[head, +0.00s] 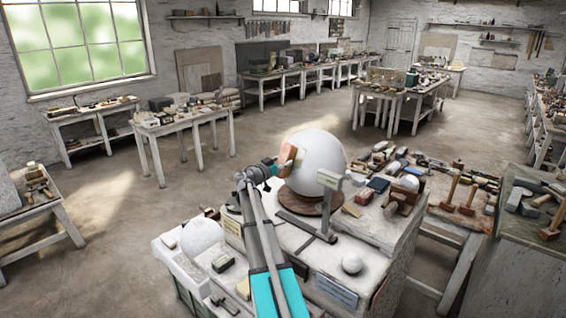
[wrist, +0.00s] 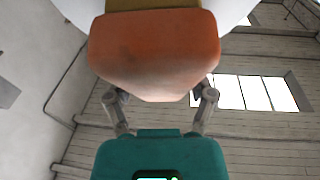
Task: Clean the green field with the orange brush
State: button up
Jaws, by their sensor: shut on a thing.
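A large white plaster sphere (head: 318,163) sits on a round brown base (head: 304,203) on a pale work block. My gripper (head: 274,166) is at the sphere's left side, shut on the orange brush (head: 288,156). The brush is between my gripper and the sphere, and its far side appears against or very near the surface; I cannot tell if it touches. In the wrist view the orange brush (wrist: 155,50) fills the upper middle, with the sphere (wrist: 232,10) partly showing behind it. I see no green field on the visible part of the sphere.
A smaller white ball (head: 352,263) lies at the block's front right, and another (head: 201,235) is at the left. A table of tools (head: 440,185) stands to the right. Open floor lies behind.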

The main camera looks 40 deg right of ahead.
aim_at(283, 155)
jog(key=shift+a+f, duration=0.2)
jog(key=shift+f, duration=0.2)
jog(key=shift+d+r, duration=0.1)
dwell(0.3)
jog(key=shift+d+r+p, duration=0.2)
jog(key=shift+r+p, duration=0.2)
jog(key=shift+r, duration=0.1)
jog(key=shift+d+r+p, duration=0.2)
jog(key=shift+r+p, duration=0.2)
jog(key=shift+r, duration=0.05)
jog(key=shift+d+r+p, duration=0.25)
jog(key=shift+r+p, duration=0.25)
jog(key=shift+d+r+p, duration=0.25)
jog(key=shift+r+p, duration=0.2)
jog(key=shift+f, duration=0.15)
jog(key=shift+a+f+b, duration=0.5)
jog(key=shift+f+b, duration=0.35)
jog(key=shift+b, duration=0.15)
jog(key=shift+f, duration=0.1)
jog(key=shift+a+f+b, duration=0.25)
jog(key=shift+f+b, duration=0.25)
jog(key=shift+b, duration=0.05)
jog(key=shift+a+f+b, duration=0.2)
jog(key=shift+f+b, duration=0.25)
jog(key=shift+b, duration=0.05)
